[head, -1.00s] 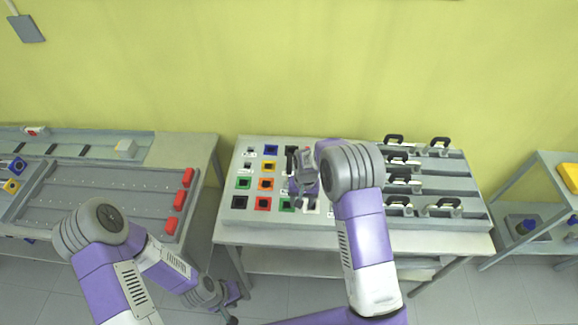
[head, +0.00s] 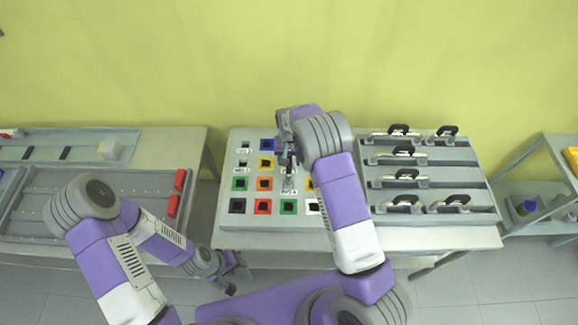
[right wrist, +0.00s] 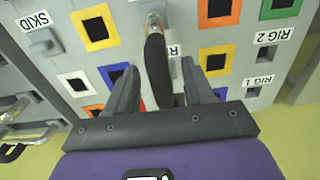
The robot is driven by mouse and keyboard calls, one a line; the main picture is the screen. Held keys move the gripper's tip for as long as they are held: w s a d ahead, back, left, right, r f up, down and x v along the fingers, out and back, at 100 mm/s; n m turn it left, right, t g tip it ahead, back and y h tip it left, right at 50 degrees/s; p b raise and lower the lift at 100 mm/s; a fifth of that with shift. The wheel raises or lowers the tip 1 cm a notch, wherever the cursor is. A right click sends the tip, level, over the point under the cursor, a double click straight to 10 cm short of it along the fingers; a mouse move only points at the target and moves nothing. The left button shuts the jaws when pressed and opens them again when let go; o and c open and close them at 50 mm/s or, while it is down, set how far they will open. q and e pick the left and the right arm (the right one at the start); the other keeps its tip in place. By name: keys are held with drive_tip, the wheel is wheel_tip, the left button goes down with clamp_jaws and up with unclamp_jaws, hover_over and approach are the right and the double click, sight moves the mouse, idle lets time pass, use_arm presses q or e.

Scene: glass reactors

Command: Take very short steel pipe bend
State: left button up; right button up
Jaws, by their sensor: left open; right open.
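A steel piece with a black bent handle (right wrist: 157,68) stands on the board of coloured square sockets; I cannot tell whether it is the very short steel pipe bend. Its metal end shows in the head view (head: 289,183), beside the white and coloured sockets. My right gripper (right wrist: 160,85) is open, with the black handle between its two fingers and a gap visible on each side. In the head view my right gripper (head: 287,137) is over the board, partly hidden by its own arm. My left gripper (head: 233,278) is open and empty, low in front of the tables.
Several black-handled steel pieces (head: 403,175) lie in the grey rack (head: 478,172) right of the sockets. A shelf (head: 551,200) stands at the far right.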

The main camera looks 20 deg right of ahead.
drive_tip(key=shift+f, duration=0.8)
drive_tip(key=shift+c, duration=0.5)
clamp_jaws()
